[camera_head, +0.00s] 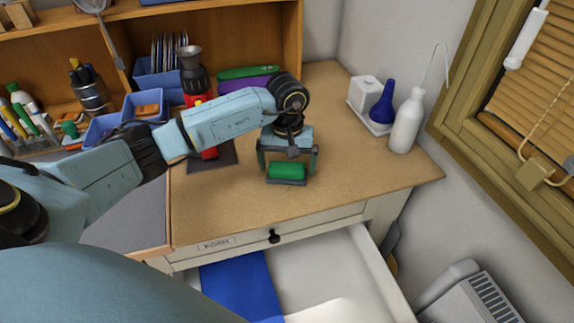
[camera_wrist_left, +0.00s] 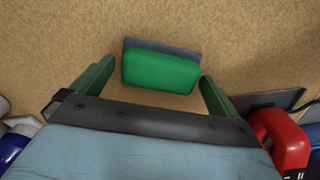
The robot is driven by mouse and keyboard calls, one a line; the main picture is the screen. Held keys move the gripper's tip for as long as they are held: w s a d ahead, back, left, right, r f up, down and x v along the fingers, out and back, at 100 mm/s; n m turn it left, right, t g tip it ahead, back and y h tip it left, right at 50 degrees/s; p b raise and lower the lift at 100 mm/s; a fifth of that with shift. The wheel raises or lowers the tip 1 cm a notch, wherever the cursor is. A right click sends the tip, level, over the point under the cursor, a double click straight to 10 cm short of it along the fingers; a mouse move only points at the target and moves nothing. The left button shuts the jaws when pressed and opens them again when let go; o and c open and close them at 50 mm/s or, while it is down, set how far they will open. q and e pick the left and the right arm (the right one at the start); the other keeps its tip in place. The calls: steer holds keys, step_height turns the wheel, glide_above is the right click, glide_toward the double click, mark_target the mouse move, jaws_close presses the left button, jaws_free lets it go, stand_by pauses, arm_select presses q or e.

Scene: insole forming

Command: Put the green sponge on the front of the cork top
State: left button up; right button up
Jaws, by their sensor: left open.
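The green sponge (camera_head: 287,170) has a dark grey layer along one side and lies on the front part of the cork top (camera_head: 222,212). In the left wrist view the sponge (camera_wrist_left: 160,70) lies just beyond the fingertips, roughly centred between them. My left gripper (camera_head: 287,168) is over the cork top with its two green fingers apart, one on each side of the sponge. In the left wrist view the fingers (camera_wrist_left: 155,78) are open, with visible gaps to the sponge. My right gripper is not in view.
A red and black device (camera_head: 194,85) on a dark base stands left of my gripper. A white bottle (camera_head: 406,122), a blue bulb (camera_head: 382,102) and a white tray (camera_head: 372,124) are at the right. An open drawer (camera_head: 345,262) lies below the front edge.

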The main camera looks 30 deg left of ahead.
mark_target(287, 166)
arm_select(q)
step_height(287, 166, up, 11)
stand_by(0.3)
stand_by(0.5)
